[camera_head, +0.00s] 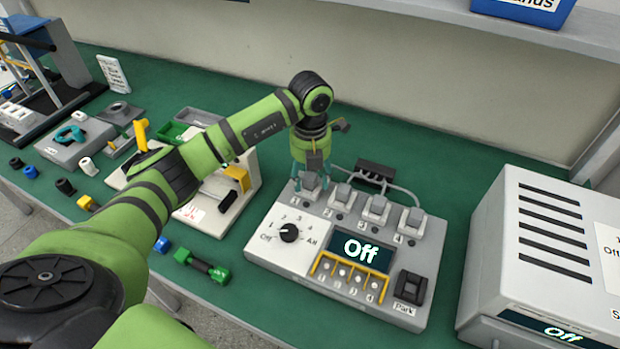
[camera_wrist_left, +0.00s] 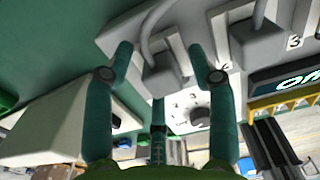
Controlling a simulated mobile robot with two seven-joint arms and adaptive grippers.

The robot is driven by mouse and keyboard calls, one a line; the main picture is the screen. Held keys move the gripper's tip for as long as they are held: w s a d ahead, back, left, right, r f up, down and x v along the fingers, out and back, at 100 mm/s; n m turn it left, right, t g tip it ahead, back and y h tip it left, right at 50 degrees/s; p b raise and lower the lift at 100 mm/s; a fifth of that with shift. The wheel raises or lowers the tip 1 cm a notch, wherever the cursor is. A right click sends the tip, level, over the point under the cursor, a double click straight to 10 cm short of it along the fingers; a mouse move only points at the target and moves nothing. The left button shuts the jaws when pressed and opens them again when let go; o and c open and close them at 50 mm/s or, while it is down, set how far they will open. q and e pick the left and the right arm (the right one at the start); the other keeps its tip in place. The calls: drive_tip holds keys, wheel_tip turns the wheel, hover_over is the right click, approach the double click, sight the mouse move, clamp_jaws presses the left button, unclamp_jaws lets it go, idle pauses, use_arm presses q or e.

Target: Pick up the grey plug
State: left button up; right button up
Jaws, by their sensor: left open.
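Several grey plugs stand in a row at the back of a grey control box (camera_head: 335,290), above labels 1 to 4. The plug at label 1 (camera_head: 310,182) is under my left gripper (camera_head: 309,177), which points down with its teal fingers apart. In the left wrist view, this grey plug (camera_wrist_left: 163,82) with its cable lies between the two open fingers (camera_wrist_left: 160,52). I cannot tell whether the fingers touch it. The plugs at labels 2 (camera_head: 342,195), 3 (camera_head: 376,208) and 4 (camera_head: 412,221) stand to the right. My right gripper is not in view.
The box has a dial (camera_head: 289,233), a display (camera_head: 360,250) reading "Off" and a black Park switch (camera_head: 410,287). Cables run to a black block (camera_head: 375,172) behind. A white machine (camera_head: 550,255) stands at right. Green table (camera_head: 415,150) is clear behind the box.

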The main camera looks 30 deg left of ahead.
sight(313, 177)
use_arm(q)
drive_tip(key=shift+c, duration=0.4)
drive_tip(key=c, duration=1)
drive_tip(key=shift+c, duration=0.2)
drive_tip(key=shift+r, duration=0.1)
drive_tip(key=shift+r, duration=0.4)
drive_tip(key=r+b, duration=0.1)
drive_tip(key=r, duration=0.2)
drive_tip(key=shift+s+d+r+b, duration=0.2)
drive_tip(key=shift+d+r+b, duration=0.05)
drive_tip(key=shift+d+b, duration=0.15)
drive_tip(key=s+d+r, duration=0.6)
drive_tip(key=s+d, duration=0.1)
drive_tip(key=s, duration=0.1)
drive_tip(key=shift+d+r, duration=0.25)
